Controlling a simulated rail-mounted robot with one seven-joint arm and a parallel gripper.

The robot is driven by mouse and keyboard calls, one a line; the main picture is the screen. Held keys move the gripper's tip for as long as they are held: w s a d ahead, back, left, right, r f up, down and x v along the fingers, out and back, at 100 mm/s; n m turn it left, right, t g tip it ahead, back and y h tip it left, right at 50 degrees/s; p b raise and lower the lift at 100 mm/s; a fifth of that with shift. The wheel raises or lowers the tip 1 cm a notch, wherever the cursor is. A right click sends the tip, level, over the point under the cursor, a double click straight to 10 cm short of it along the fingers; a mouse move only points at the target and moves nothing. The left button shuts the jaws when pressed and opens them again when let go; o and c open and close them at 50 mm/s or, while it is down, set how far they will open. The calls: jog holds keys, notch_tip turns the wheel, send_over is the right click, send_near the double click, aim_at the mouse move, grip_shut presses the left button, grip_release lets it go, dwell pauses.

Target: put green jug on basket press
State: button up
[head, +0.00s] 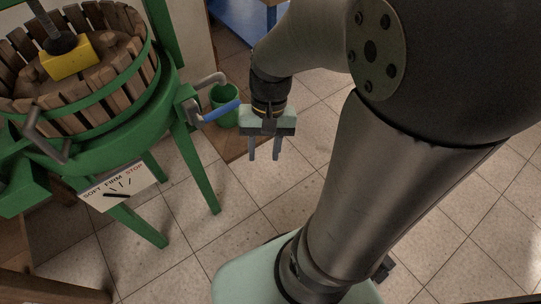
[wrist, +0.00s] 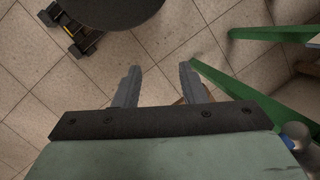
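The basket press (head: 128,128) stands at the left of the head view, with a green frame and legs, a wooden slatted basket and a yellow block under its screw. A green, open-topped vessel (head: 226,116), which looks like the green jug, stands low behind the blue-gripped handle, which partly hides it. My gripper (head: 264,157) is right of the press and in front of the vessel, pointing down, open and empty. In the wrist view my gripper (wrist: 158,70) has its fingers apart with only floor between them. Green press legs (wrist: 232,88) show at the right there; the jug is not seen.
A crank with a blue grip (head: 221,111) sticks out from the press towards my gripper. A sign reading SOFT FIRM STOP (head: 120,188) hangs on the press front. A blue object (head: 238,18) is at the back. Tiled floor below my gripper is clear.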

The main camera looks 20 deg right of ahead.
jog(key=s+n+t+h, duration=0.1)
jog(key=n, duration=0.1)
jog(key=s+n+t+h, duration=0.1)
jog(key=s+n, duration=0.1)
jog(key=shift+s+r, duration=0.15)
jog(key=shift+s, duration=0.1)
dwell(1.9)
